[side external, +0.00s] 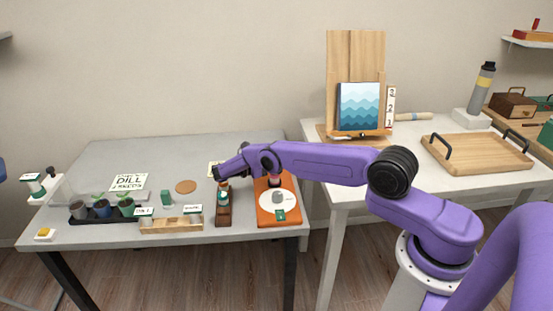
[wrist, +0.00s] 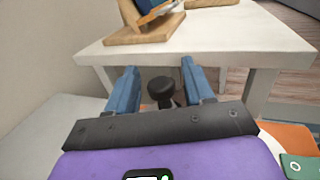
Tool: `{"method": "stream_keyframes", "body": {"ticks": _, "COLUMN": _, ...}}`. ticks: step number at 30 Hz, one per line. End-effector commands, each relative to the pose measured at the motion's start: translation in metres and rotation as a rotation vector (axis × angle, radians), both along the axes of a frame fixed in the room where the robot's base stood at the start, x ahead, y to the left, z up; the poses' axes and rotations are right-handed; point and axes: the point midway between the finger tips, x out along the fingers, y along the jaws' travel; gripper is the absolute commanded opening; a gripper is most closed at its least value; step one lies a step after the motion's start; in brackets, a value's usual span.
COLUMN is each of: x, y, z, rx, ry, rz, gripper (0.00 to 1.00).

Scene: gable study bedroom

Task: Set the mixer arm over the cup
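An orange board (side external: 265,219) at the right end of the grey table carries a white disc (side external: 267,203) with a small grey cup-like piece (side external: 278,197) and a green tag on it. A dark post-like part (side external: 275,181), perhaps the mixer arm, stands at the board's back, partly hidden by my arm. In the wrist view, my gripper (wrist: 159,72) is open, its blue fingers apart. A round black knob (wrist: 160,91) on a dark stem shows between them, with no visible finger contact. The orange board (wrist: 300,137) shows at lower right.
A brown stand (side external: 223,215) with a bottle is left of the board. Seedling pots (side external: 103,209), a wooden rack (side external: 170,224) and a cork disc (side external: 186,186) lie farther left. A white table (side external: 330,192) with an easel (side external: 357,55) and wooden tray (side external: 478,153) is at right.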

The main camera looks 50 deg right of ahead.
Motion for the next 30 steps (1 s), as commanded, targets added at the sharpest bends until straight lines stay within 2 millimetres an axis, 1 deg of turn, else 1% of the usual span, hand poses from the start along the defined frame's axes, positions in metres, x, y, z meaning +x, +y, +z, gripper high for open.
{"method": "stream_keyframes", "body": {"ticks": 5, "x": 0.000, "y": 0.000, "z": 0.000, "rx": 0.001, "ry": 0.000, "rz": 0.001, "gripper": 0.52}}
{"method": "stream_keyframes", "body": {"ticks": 10, "x": 0.001, "y": 0.000, "z": 0.005, "rx": 0.001, "ry": 0.000, "rz": 0.002, "gripper": 0.52}}
{"method": "stream_keyframes", "body": {"ticks": 14, "x": 0.001, "y": 0.000, "z": 0.015, "rx": 0.001, "ry": 0.000, "rz": 0.001, "gripper": 0.52}}
{"method": "stream_keyframes", "body": {"ticks": 19, "x": 0.000, "y": 0.000, "z": 0.034, "rx": 0.000, "ry": 0.000, "rz": 0.000, "gripper": 0.52}}
{"method": "stream_keyframes", "body": {"ticks": 30, "x": -0.018, "y": 0.006, "z": 0.053, "rx": 0.000, "ry": 0.001, "rz": 0.001, "gripper": 0.52}}
